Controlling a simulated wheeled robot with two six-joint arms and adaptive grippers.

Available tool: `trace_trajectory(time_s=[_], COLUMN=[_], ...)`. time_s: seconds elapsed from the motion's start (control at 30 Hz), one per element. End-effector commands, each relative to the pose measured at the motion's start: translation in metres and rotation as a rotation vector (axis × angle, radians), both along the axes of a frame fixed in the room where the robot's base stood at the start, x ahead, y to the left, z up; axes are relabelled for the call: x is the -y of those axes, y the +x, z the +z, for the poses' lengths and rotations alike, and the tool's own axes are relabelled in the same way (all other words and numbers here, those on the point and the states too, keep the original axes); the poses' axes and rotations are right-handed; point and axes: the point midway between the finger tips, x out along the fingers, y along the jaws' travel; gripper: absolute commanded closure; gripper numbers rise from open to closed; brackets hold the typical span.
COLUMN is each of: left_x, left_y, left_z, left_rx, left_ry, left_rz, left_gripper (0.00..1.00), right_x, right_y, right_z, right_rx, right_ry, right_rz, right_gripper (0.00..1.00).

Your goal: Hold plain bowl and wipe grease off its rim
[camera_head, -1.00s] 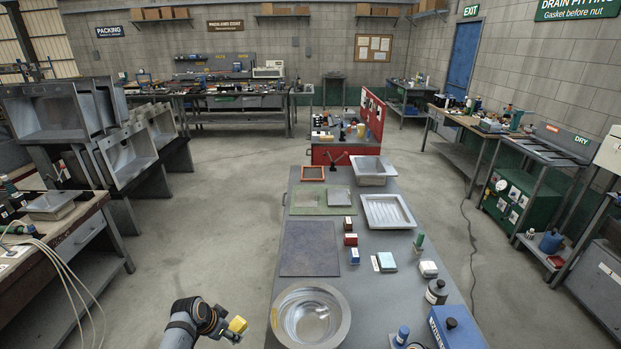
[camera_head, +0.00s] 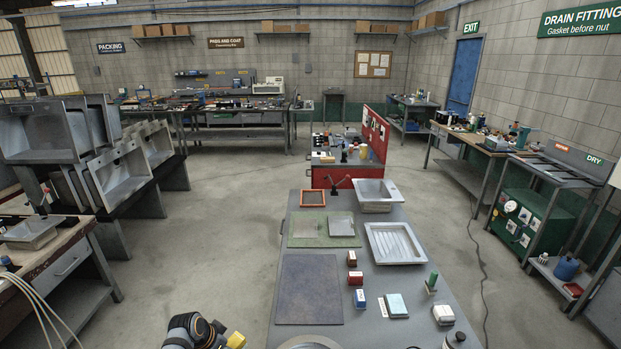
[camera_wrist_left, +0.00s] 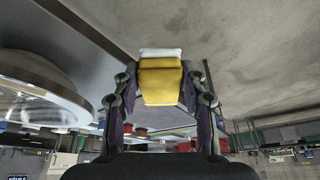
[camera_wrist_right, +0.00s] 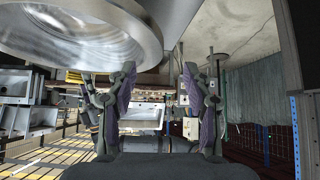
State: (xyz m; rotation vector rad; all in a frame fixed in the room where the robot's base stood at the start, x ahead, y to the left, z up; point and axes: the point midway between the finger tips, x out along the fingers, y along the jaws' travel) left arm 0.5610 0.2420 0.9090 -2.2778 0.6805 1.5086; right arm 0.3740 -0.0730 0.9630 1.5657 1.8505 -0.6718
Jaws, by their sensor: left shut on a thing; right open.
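The plain metal bowl (camera_head: 312,343) stands at the near end of the grey bench, mostly cut off by the bottom edge of the head view. My left gripper (camera_wrist_left: 160,90) is shut on a yellow sponge (camera_wrist_left: 160,82) with a white layer, held beside the bowl, apart from it. The bowl also shows at the left of the left wrist view (camera_wrist_left: 35,100). My right gripper (camera_wrist_right: 160,85) is open and outside the head view. In the right wrist view the bowl's wide rim (camera_wrist_right: 145,35) looms at the upper left, close to the fingers. I cannot make out grease on it.
A dark mat (camera_head: 308,290) lies beyond the bowl. Small boxes (camera_head: 360,300), a light blue block (camera_head: 397,305) and a dark bottle (camera_head: 455,340) stand to the right. A ribbed metal tray (camera_head: 395,244) lies farther back. The floor left of the bench is clear.

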Motion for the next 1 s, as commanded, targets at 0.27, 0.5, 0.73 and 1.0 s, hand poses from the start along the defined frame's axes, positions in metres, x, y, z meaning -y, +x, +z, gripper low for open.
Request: trace_trajectory(time_s=[0.27, 0.5, 0.73, 1.0], left_x=[0.000, 0.000, 0.000, 0.000], left_y=[0.001, 0.001, 0.001, 0.001], left_z=[-0.032, -0.040, -0.041, -0.041], left_rx=[0.001, 0.001, 0.001, 0.001], left_ry=[0.000, 0.000, -0.001, -0.001], left_rz=[0.000, 0.000, 0.000, 0.000], left_gripper=[0.83, 0.83, 0.83, 0.83], right_x=[-0.033, -0.050, -0.054, -0.054], right_y=[-0.006, -0.008, -0.009, -0.009], right_z=[-0.039, -0.056, -0.059, -0.059], right_rx=[-0.003, -0.001, 0.000, -0.001], right_ry=[0.004, 0.002, 0.000, 0.000], right_rz=[-0.001, -0.001, 0.000, -0.001], right_gripper=[0.49, 0.49, 0.49, 0.65])
